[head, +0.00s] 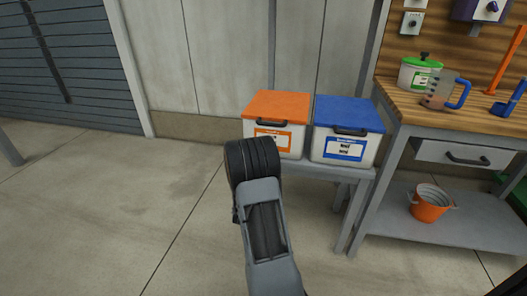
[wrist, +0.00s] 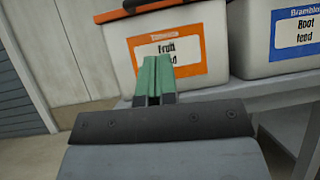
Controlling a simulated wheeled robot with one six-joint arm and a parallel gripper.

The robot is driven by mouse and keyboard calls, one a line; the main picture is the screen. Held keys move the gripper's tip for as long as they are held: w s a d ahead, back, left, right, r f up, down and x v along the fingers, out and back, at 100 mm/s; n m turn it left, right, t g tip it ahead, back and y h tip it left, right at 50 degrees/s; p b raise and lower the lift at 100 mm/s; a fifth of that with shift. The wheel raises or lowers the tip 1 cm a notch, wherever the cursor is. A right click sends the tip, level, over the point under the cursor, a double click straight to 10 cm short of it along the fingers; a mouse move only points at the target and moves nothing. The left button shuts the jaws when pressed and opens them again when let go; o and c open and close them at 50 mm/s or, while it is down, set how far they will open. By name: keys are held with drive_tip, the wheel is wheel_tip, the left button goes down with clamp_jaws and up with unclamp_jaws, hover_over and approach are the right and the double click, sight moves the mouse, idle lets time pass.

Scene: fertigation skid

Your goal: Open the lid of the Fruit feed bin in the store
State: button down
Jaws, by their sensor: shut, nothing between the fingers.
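The Fruit feed bin (head: 278,139) is a white box with an orange lid (head: 277,105), on a low grey stand. The lid is down. In the wrist view its orange-framed label (wrist: 168,47) reads "Fruit feed", partly covered by my fingers. A dark handle (wrist: 150,6) shows at the lid's front edge at the top of that view. My gripper (wrist: 155,62) has green fingers, shut and empty, in front of the bin's label and below the handle. In the head view my arm hides the fingers.
A second white bin (head: 345,146) with a blue lid (head: 347,113) stands close on the right; its label reads "Root feed" in the wrist view. A wooden-topped workbench (head: 470,118) with a jug (head: 438,92) is further right. Open concrete floor lies to the left.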

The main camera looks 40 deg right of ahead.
drive_tip(key=shift+w+d+r+n+t+y+b, duration=0.15)
drive_tip(key=shift+w+d+r+n+t+b, duration=0.3)
drive_tip(key=shift+w+d+r, duration=0.6)
drive_tip(key=shift+w+d+r+n+t+y+b, duration=0.1)
drive_tip(key=shift+w+d+r+t+y+b, duration=0.1)
drive_tip(key=shift+w+d+r+b, duration=0.85)
drive_tip(key=shift+w+d+r+n+t+y+b, duration=0.25)
drive_tip(key=shift+w+d+r, duration=0.35)
drive_tip(key=shift+d+r, duration=0.9)
drive_tip(key=shift+d+f, duration=0.15)
